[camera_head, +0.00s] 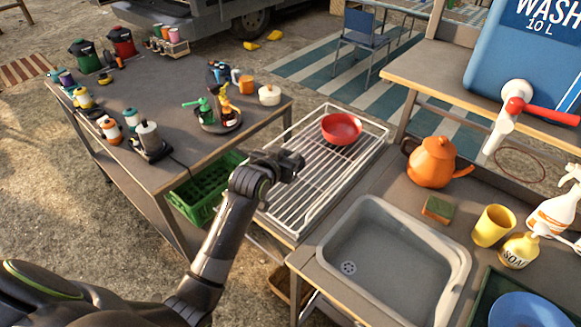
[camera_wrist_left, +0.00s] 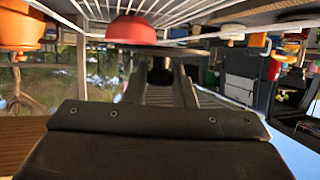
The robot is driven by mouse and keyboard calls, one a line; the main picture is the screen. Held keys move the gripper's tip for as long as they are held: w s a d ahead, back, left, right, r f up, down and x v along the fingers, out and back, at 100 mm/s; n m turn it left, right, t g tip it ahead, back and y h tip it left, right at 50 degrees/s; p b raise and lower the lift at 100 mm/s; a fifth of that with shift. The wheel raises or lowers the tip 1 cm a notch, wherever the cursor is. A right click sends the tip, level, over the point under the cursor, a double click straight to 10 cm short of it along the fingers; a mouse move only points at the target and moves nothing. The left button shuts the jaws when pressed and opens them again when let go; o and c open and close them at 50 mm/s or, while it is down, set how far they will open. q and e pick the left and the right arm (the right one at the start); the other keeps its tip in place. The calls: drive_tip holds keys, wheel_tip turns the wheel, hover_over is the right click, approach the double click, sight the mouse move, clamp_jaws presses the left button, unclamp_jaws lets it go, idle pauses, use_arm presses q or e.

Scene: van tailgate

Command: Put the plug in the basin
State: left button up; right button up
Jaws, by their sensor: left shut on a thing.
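The basin (camera_head: 436,258) is a grey sink set in the counter at the lower right, empty, with a round drain (camera_head: 348,267) at its left end. My left gripper (camera_head: 291,161) is over the wire drying rack, to the upper left of the basin and apart from it. It is shut on a small dark thing, seen between the fingers in the left wrist view (camera_wrist_left: 160,70). I take this to be the plug, but its shape is mostly hidden. No other plug shows. My right gripper is not in view.
The wire rack (camera_head: 318,195) holds a red bowl (camera_head: 341,128) at its far end. An orange kettle (camera_head: 434,162), a sponge (camera_head: 437,209), a yellow cup (camera_head: 492,226) and a soap bottle (camera_head: 519,250) stand beyond the basin. A cluttered table (camera_head: 170,95) is at left.

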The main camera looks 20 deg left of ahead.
use_arm(q)
wheel_tip(320, 180, down, 8)
drive_tip(key=shift+d+r, duration=0.1)
drive_tip(key=shift+r, duration=0.15)
drive_tip(key=shift+f, duration=0.1)
drive_tip(key=o, duration=1)
